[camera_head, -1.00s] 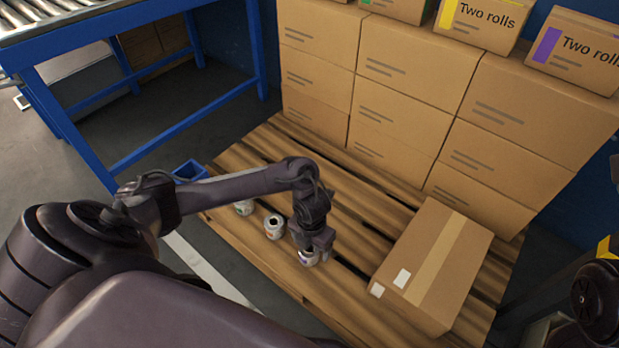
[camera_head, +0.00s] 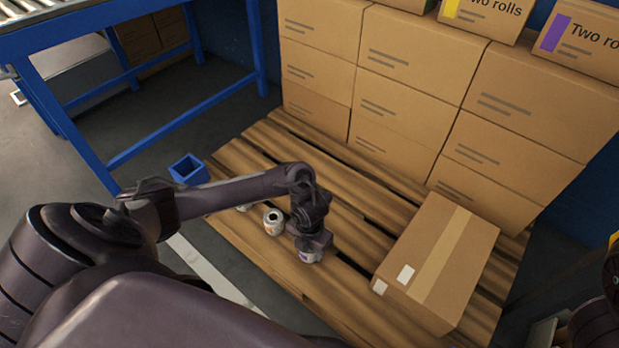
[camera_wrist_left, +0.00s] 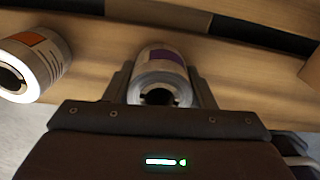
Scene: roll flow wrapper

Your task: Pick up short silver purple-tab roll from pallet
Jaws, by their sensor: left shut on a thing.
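In the head view, the roll (camera_head: 309,257) shows only partly under the left gripper (camera_head: 310,248), at the pallet (camera_head: 345,280). I cannot tell whether it is lifted clear of the boards. My right gripper is not clearly in view; only a dark part of my right arm shows at the lower right edge.
Another roll is mostly hidden behind my arm. A closed carton (camera_head: 440,262) lies to the right. Stacked boxes (camera_head: 420,90) line the back; a blue bin (camera_head: 188,169) is left.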

